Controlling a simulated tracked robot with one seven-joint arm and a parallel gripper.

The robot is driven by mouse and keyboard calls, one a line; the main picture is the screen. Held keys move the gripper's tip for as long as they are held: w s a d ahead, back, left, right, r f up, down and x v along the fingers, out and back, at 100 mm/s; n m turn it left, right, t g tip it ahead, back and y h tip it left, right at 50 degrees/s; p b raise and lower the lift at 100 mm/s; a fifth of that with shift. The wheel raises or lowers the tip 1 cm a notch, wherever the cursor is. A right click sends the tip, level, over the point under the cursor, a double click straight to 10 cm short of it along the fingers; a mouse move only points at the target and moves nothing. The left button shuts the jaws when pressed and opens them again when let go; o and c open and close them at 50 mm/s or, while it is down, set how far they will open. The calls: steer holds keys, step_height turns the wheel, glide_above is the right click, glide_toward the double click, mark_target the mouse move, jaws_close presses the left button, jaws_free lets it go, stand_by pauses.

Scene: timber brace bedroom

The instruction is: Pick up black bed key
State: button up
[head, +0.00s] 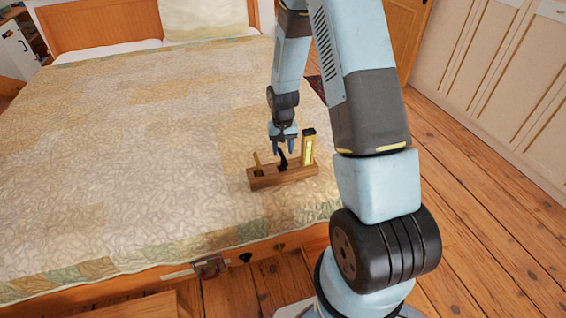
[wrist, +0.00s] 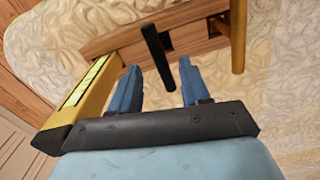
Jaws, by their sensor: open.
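The black bed key (head: 283,161) stands upright in the middle of a wooden block (head: 290,179) on the bed. In the wrist view the black bed key (wrist: 157,57) rises from the wooden block (wrist: 122,38) and lies ahead of the space between my fingers. My gripper (head: 285,150) is just above the key, pointing down. In the wrist view my gripper (wrist: 158,90) has its two blue fingers apart with nothing between them. The key's lower end is hidden in the block.
A yellow level-like tool (head: 308,147) stands at the block's right end, close to my gripper. A thin brass-coloured tool (head: 258,163) stands at the left end. The quilted bed (head: 150,150) is otherwise clear. A wooden bed rail (head: 170,275) runs along the front.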

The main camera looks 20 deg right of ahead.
mark_target(282, 155)
steer(key=shift+a+f, duration=0.1)
steer(key=shift+f, duration=2.55)
jaws_close()
